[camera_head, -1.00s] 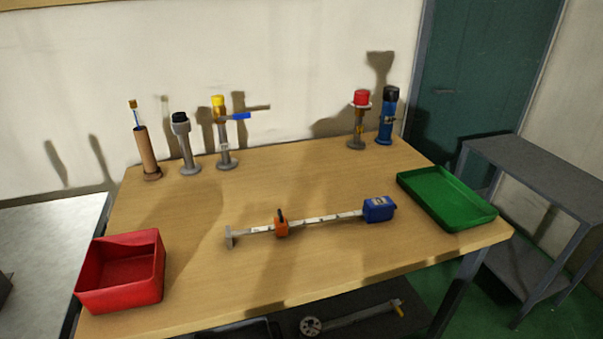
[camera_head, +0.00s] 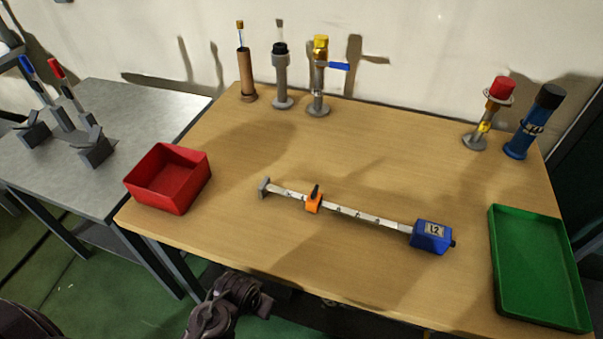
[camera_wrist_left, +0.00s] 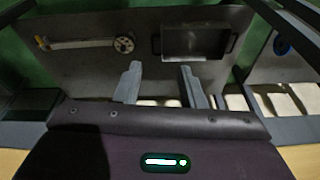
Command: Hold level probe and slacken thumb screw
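The level probe lies on the wooden table: a pale marked bar (camera_head: 362,213) with a grey end plate (camera_head: 264,187) at its left. A blue box (camera_head: 431,236) with a "12" label is at its right end. An orange slider (camera_head: 313,202) sits on the bar, with a small black thumb screw (camera_head: 316,190) sticking up from it. In the left wrist view my left gripper (camera_wrist_left: 162,85) has its two fingers apart with nothing between them, away from the probe. My right gripper is in neither view.
A red bin (camera_head: 182,192) stands at the table's left and a green tray (camera_head: 538,266) at its right. Several upright fittings line the back, including a blue cylinder (camera_head: 532,124). A grey side table (camera_head: 128,107) is left. The table around the probe is clear.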

